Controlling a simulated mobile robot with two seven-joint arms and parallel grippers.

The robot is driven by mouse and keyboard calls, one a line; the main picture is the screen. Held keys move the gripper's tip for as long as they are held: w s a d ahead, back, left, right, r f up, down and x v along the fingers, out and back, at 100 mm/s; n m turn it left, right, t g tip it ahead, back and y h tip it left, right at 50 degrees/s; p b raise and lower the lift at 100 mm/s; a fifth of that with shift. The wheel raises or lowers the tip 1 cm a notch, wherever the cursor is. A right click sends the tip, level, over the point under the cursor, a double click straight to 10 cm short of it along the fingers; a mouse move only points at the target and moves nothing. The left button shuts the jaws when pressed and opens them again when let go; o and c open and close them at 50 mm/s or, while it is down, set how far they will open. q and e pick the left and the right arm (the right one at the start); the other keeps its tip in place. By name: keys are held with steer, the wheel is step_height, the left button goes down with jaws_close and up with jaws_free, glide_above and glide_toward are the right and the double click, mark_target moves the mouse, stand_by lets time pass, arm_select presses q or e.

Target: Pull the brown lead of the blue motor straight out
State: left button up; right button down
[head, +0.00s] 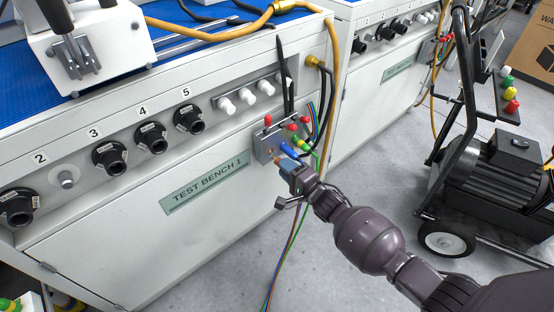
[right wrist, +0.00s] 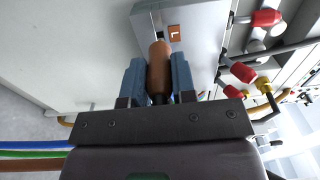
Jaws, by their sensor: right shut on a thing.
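My right gripper (head: 287,166) is at the grey socket box (head: 262,148) on the front of Test Bench 1. In the right wrist view its two blue fingertips (right wrist: 159,82) are shut on the brown plug (right wrist: 159,62) of the brown lead. The plug's far end is at the socket box (right wrist: 205,32), beside a brown label marked L (right wrist: 174,33); I cannot tell how deep it sits. A blue plug (head: 290,152) and a green-yellow plug (head: 301,144) are close beside it. I cannot make out a blue motor. My left gripper is not in view.
Red knobs (head: 292,127) and black cables sit close around the box. Blue, green and brown leads (head: 287,245) hang to the floor. A cart with a black motor (head: 490,165) stands at the right. Grey floor between bench and cart is clear.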

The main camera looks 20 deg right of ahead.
steer(key=shift+p+v, duration=0.45)
steer(key=shift+v, duration=0.6)
